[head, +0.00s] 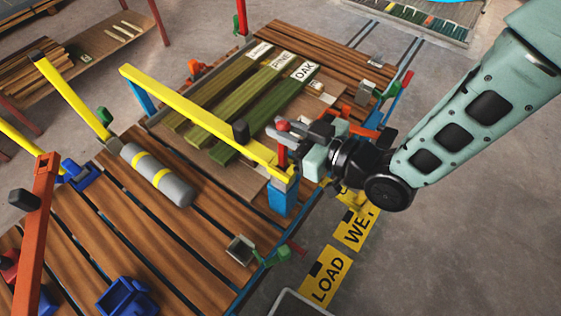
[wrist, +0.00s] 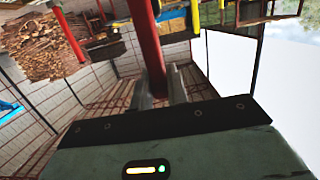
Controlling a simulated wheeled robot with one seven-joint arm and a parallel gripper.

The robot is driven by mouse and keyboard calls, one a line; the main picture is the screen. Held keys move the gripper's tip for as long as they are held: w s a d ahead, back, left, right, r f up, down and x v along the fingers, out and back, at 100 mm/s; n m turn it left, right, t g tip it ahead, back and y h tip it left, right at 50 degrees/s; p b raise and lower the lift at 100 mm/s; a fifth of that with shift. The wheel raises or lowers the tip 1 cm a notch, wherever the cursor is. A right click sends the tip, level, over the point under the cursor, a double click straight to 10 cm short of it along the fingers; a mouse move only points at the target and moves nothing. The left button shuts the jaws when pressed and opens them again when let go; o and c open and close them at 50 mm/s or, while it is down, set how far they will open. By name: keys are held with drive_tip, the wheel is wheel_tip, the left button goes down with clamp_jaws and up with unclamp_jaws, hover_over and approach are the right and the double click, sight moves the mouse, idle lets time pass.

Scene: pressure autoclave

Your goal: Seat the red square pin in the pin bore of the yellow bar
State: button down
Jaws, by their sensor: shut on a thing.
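The red square pin (head: 282,154) stands roughly upright at the near right end of the long yellow bar (head: 205,118), with a round red knob (head: 283,126) on top. Its lower end meets the bar's end in the picture; I cannot tell whether it is in the bore or just over it. The bore itself is hidden. The bar's near end lies over a blue post (head: 284,198), its far end over another blue post (head: 142,96). My gripper (head: 288,134) is shut on the pin, which also shows between the fingers in the wrist view (wrist: 147,45).
An orange-red bracket (head: 365,129) is close behind my gripper. Open floor lies right.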

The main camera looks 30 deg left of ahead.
sight(287, 155)
wheel_tip(287, 155, down, 4)
drive_tip(key=shift+r+b, duration=0.15)
drive_tip(key=shift+b, duration=0.55)
drive_tip(key=f+b, duration=0.1)
drive_tip(key=f, duration=0.1)
drive_tip(key=f+b, duration=0.1)
drive_tip(key=f, duration=0.1)
drive_tip(key=shift+d+f, duration=0.2)
drive_tip(key=shift+f, duration=0.2)
drive_tip(key=c, duration=1.4)
unclamp_jaws()
drive_tip(key=shift+c, duration=0.2)
drive_tip(key=shift+o, duration=0.4)
drive_tip(key=shift+a+r, duration=0.1)
drive_tip(key=shift+r, duration=0.05)
drive_tip(key=shift+r, duration=0.1)
